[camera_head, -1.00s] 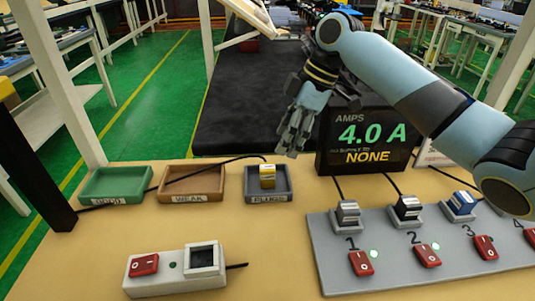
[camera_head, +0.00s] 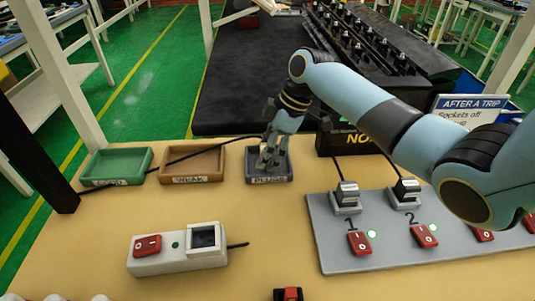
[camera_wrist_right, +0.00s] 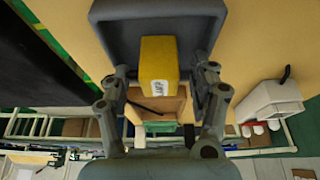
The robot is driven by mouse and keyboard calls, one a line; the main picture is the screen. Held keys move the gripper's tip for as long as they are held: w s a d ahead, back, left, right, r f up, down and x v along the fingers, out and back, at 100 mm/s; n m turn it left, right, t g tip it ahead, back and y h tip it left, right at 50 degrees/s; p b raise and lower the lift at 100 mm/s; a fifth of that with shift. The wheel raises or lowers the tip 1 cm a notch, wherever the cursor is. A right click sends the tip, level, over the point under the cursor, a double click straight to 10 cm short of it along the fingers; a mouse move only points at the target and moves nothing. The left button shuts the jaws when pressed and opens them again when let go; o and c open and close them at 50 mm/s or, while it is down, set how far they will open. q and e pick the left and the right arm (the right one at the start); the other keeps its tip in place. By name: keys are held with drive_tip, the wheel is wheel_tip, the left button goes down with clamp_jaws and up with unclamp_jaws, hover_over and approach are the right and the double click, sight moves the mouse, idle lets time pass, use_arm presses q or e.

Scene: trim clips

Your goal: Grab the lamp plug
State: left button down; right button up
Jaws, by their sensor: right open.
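The lamp plug (camera_wrist_right: 157,58) is a yellow block with a white label in the right wrist view. It lies in the grey tray marked PLUGS (camera_head: 285,178), which also shows in the wrist view (camera_wrist_right: 110,12). My right gripper (camera_head: 268,163) reaches down over this tray and hides the plug in the head view. In the wrist view its open fingers (camera_wrist_right: 162,75) stand on either side of the plug. I cannot tell whether they touch it. My left gripper is not in view.
A green tray (camera_head: 116,182) and a brown tray marked WEAK (camera_head: 193,179) stand left of the grey one. A white socket box (camera_head: 165,262) with a red switch is nearer. A grey socket panel (camera_head: 340,260) with plugs and red switches lies right. A dark cable runs behind the trays.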

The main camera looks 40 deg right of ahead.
drive_tip(key=shift+c, duration=0.2)
drive_tip(key=c, duration=1.2)
drive_tip(key=shift+r, duration=0.1)
wheel_tip(320, 180, up, 18)
drive_tip(key=shift+f+b, duration=0.1)
drive_tip(key=shift+b, duration=0.5)
